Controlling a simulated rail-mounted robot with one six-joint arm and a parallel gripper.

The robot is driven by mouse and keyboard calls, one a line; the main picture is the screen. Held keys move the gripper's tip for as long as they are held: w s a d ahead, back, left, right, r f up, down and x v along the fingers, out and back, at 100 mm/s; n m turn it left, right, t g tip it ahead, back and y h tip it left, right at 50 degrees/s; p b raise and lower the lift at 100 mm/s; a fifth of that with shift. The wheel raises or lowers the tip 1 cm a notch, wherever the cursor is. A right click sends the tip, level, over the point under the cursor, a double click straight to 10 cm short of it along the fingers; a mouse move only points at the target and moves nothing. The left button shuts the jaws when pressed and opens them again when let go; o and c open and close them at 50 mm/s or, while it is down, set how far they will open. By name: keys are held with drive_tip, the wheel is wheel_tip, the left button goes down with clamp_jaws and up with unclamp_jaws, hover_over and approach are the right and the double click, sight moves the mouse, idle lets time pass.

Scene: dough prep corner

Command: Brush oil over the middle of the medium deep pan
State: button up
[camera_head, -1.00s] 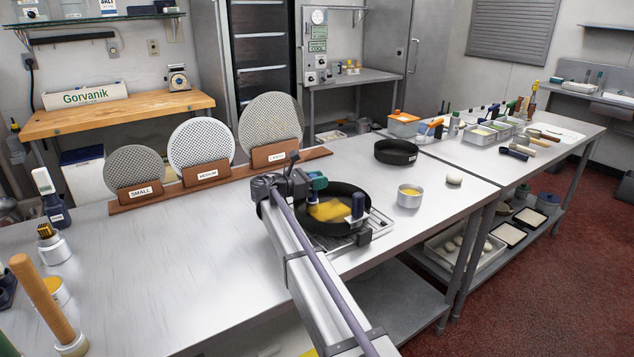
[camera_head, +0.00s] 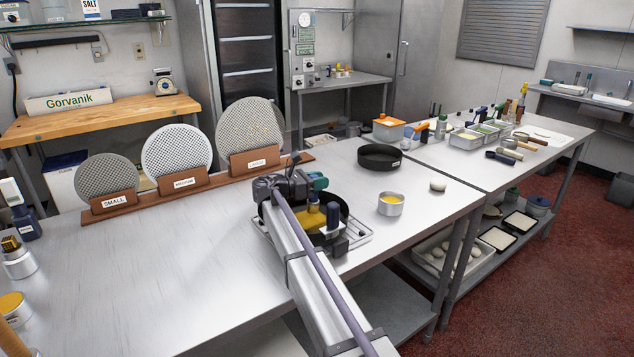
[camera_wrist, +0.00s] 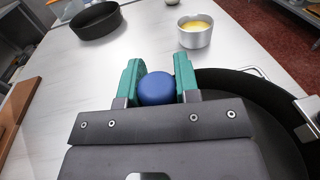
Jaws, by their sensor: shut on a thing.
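A black round pan (camera_head: 346,208) sits on a wire rack on the steel table, partly hidden by my arm. Its label does not show. It also fills the right side of the wrist view (camera_wrist: 262,88). My gripper (camera_head: 318,188) is over the pan. In the wrist view its green fingers (camera_wrist: 157,84) are shut on the round blue handle end of a tool (camera_wrist: 157,90). Yellow shows inside the pan (camera_head: 310,218) below the fingers; I cannot fully separate brush head from oil. A metal pot of yellow oil (camera_head: 391,204) stands right of the pan and shows in the wrist view (camera_wrist: 195,33).
A second black pan (camera_head: 380,157) stands farther back. Perforated discs in labelled wooden stands (camera_head: 182,181) line the table's back left. A pale dough ball (camera_head: 438,186) lies near the right edge. The table's left middle (camera_head: 170,255) is clear.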

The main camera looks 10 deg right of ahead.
wheel_tip(320, 180, up, 8)
drive_tip(key=d+p, duration=0.1)
drive_tip(key=p, duration=0.6)
drive_tip(key=shift+w, duration=0.2)
idle(0.5)
